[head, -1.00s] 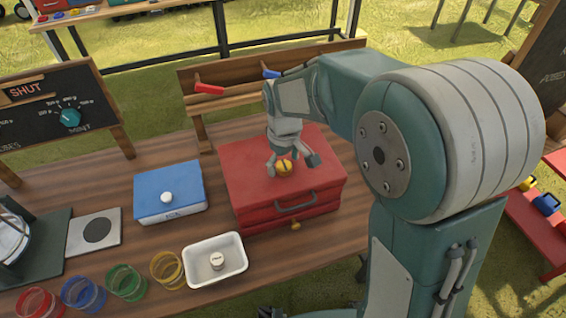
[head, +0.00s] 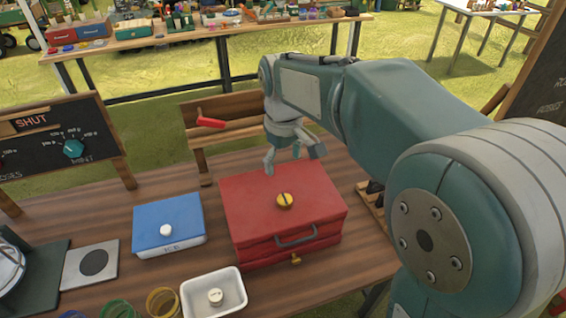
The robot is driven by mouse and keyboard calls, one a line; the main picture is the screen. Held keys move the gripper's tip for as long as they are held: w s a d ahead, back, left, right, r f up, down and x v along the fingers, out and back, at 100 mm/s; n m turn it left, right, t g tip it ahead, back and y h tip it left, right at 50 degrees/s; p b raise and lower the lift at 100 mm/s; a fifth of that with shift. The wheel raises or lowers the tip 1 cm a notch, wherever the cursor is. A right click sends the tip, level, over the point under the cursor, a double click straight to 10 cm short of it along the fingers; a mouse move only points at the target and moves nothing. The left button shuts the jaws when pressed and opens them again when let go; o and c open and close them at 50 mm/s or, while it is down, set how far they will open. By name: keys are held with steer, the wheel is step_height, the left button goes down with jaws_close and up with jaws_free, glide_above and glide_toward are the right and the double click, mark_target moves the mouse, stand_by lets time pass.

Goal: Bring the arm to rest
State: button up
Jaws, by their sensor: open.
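My gripper (head: 292,165) is open and empty. It hangs above the back part of the red box (head: 310,205), with its fingers pointing down. A small round yellow-orange knob-like thing (head: 285,200) with a dark slot sits on top of the red box, apart from the fingers. My arm reaches in from the right side of the picture and hides part of the wooden rack behind the box.
A blue box (head: 185,235) with a white knob stands left of the red box. A white tray (head: 240,296) holding a small round piece is in front. A wooden rack (head: 195,145) with a red peg and a chalkboard (head: 100,135) stand behind. Coloured rings (head: 163,300) lie at the front.

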steer(key=s+d+m+t, duration=0.2)
steer(key=s+d+m, duration=0.2)
steer(key=s, duration=0.5)
steer(key=s+d+r+m+t, duration=0.1)
steer(key=s+d+m+t, duration=0.2)
steer(key=s+d, duration=0.5)
steer(key=shift+s+d+r+m+t, duration=0.2)
steer(key=shift+s+d+m+t, duration=0.15)
steer(key=shift+s, duration=0.8)
